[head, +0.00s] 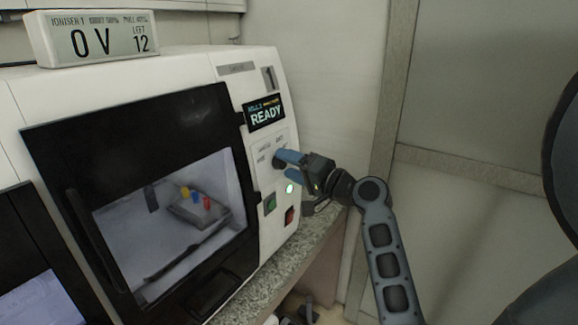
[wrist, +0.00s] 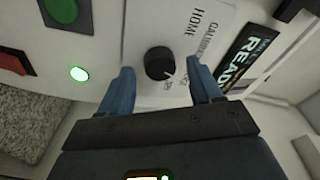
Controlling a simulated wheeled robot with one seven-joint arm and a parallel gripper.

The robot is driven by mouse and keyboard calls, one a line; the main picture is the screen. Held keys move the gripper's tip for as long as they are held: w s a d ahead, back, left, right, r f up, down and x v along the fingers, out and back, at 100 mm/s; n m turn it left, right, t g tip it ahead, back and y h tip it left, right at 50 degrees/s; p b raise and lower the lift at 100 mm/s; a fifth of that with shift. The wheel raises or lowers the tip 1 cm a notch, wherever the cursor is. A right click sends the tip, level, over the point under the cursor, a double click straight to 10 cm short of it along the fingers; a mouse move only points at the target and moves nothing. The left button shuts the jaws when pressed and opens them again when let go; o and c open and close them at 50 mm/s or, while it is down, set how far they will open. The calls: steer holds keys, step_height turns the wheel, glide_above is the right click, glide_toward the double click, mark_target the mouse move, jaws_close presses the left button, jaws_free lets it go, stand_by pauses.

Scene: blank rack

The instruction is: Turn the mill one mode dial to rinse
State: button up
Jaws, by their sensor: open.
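The mill (head: 255,85) is a white machine with a dark-framed window door. Its mode dial (wrist: 159,63) is a round black knob with a pale pointer mark, on a white label plate. "HOME" and "CALIBRATE" can be read on the plate; other labels are partly hidden by my finger. My gripper (wrist: 160,88) is open, with one blue finger on each side of the dial and a gap to each. In the head view my gripper (head: 284,160) is at the panel and largely covers the dial.
A display (head: 266,113) reading READY is above the dial. A lit green lamp (head: 289,188), a green button (head: 270,203) and a red switch (head: 290,215) are below it. An ioniser readout (head: 95,38) stands on top. The granite counter (head: 318,238) runs below.

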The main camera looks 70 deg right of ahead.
steer(key=b+v, duration=0.1)
steer(key=v, duration=0.6)
steer(key=shift+b, duration=0.35)
steer(key=shift+s, duration=0.1)
steer(key=s+a+f+n+g+y, duration=0.1)
steer(key=a+f+n+g, duration=0.15)
steer(key=a+f, duration=0.55)
steer(key=s+a+f+n+g, duration=0.1)
steer(key=a+f+n, duration=0.2)
steer(key=a+f, duration=0.55)
steer(key=s+a+r+n+y, duration=0.2)
steer(key=s+a+n, duration=0.4)
steer(key=a, duration=0.4)
steer(key=s+a+r+n+t+y, duration=0.1)
steer(key=s+a+r+n+y, duration=0.2)
steer(key=s+a, duration=0.4)
steer(key=a+r+n, duration=0.1)
steer(key=a+n, duration=0.1)
steer(key=shift+a+n, duration=0.35)
steer(key=shift+a, duration=0.05)
